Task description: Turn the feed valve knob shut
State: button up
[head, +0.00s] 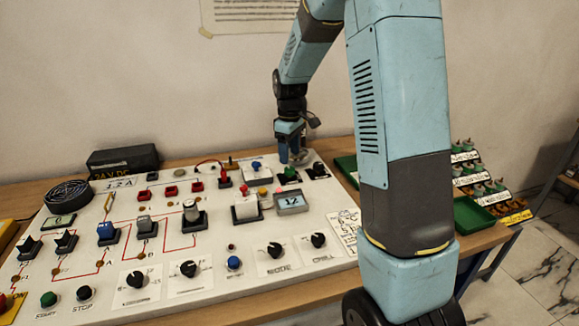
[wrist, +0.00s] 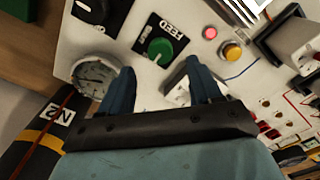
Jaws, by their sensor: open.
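In the head view the green knob (head: 290,173) shows at the board's back right, close below my gripper (head: 291,156). In the wrist view my gripper (wrist: 160,68) is open. Its two blue fingers point toward the board, one on each side of the knob in the picture. The knob appears beyond the fingertips, with nothing between them. I cannot tell the exact gap.
A round gauge (wrist: 97,75) sits by the left finger, and a black knob (wrist: 92,9) on its plate lies beyond it. A red button (wrist: 210,32) and an orange one (wrist: 232,52) are to the right. Green trays (head: 470,213) stand right of the board.

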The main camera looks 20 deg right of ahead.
aim_at(290, 168)
notch_tip(290, 168, down, 6)
jog(key=shift+r, duration=0.15)
jog(key=shift+c, duration=0.4)
jog(key=c, duration=1)
jog(key=shift+o, duration=0.2)
